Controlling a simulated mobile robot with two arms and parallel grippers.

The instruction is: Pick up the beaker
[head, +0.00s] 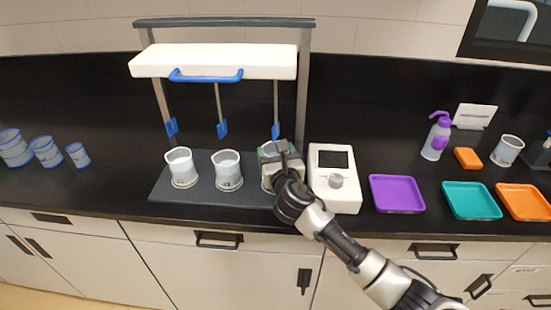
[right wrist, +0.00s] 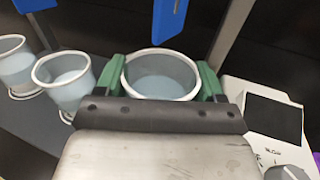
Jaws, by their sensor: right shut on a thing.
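Three beakers with pale liquid stand in a row on the dark base of a paddle stirrer (head: 190,200): a left beaker (head: 181,168), a middle beaker (head: 227,170) and a right beaker (head: 267,183). My right gripper (head: 279,150) is shut on the right beaker, hiding much of it in the head view. In the right wrist view the green fingers lie on both sides of this beaker (right wrist: 160,77), just below its rim. A blue paddle (right wrist: 169,20) hangs above and behind it. I cannot tell whether the beaker touches the base. My left gripper is not in view.
A white device with a knob (head: 335,180) stands close right of the held beaker. Purple (head: 398,207), teal (head: 471,213) and orange (head: 523,214) trays lie further right. A purple-capped bottle (head: 434,140) stands behind. Several blue-rimmed containers (head: 46,152) are far left.

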